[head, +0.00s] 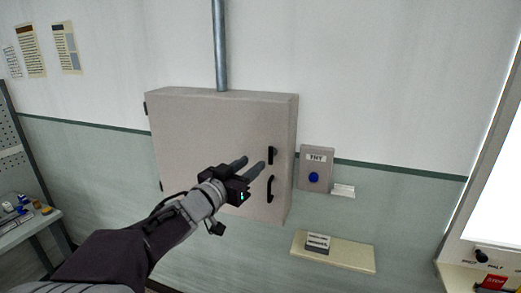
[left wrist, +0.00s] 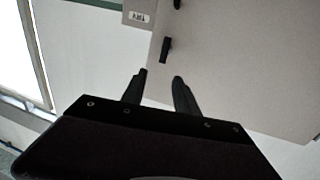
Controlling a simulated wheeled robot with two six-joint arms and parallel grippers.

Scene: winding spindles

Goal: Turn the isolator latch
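The grey wall cabinet (head: 205,125) has two black fittings on the right side of its door. The upper one is a small latch (head: 272,155). The lower one is a longer upright handle (head: 270,189). My left gripper (head: 255,161) is in front of the door, just left of these fittings in the head view, with its fingers apart and nothing between them. My right gripper is in neither view.
A grey box with a blue button (head: 313,178) is on the wall right of the cabinet. A cream shelf (head: 345,256) with a small grey block (head: 318,243) is below it. A workbench (head: 25,230) stands at far left.

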